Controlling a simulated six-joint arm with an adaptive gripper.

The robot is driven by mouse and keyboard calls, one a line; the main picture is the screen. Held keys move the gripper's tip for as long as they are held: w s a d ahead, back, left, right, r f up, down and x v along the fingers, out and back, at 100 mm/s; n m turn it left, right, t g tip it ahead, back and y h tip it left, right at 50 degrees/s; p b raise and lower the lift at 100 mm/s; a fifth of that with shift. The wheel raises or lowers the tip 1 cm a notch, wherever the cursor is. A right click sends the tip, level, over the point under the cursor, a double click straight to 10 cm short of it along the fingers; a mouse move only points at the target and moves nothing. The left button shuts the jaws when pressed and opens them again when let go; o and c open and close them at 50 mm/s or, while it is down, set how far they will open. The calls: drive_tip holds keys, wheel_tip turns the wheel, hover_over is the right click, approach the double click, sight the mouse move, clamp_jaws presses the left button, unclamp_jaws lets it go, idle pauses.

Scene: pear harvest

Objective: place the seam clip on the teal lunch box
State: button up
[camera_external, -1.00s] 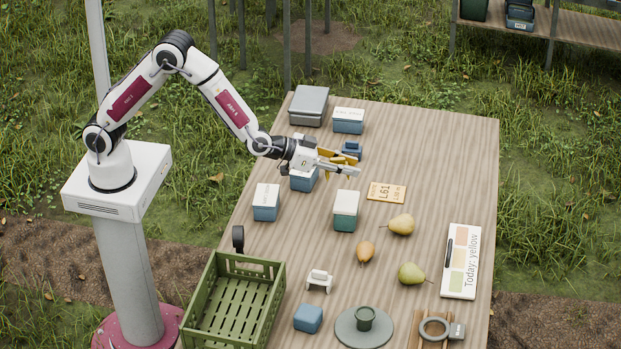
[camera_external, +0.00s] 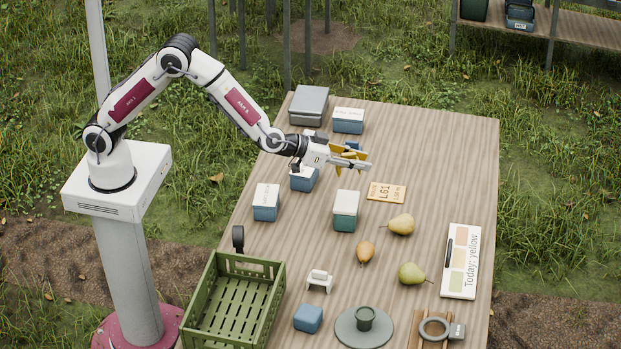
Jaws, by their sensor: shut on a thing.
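The teal lunch box (camera_external: 344,221) has a pale lid and stands upright near the middle of the table. My gripper (camera_external: 362,161) is above the table, farther back than this box and apart from it. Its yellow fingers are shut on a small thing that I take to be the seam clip. The fingers hide most of it, so I cannot make out its shape.
Blue boxes with pale lids (camera_external: 266,206) (camera_external: 348,121) and a grey case (camera_external: 309,105) stand around. A blue box (camera_external: 301,184) is partly under my arm. A sign (camera_external: 386,192), several pears (camera_external: 401,224) and a green crate (camera_external: 276,296) are nearby.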

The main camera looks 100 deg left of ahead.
drive_tip(key=shift+f, duration=0.1)
hover_over(357, 199)
drive_tip(key=shift+f, duration=3.05)
drive_tip(key=shift+f, duration=1.85)
drive_tip(key=shift+f, duration=0.1)
drive_tip(key=o, duration=1)
drive_tip(key=shift+c, duration=0.2)
drive_tip(key=v, duration=1.2)
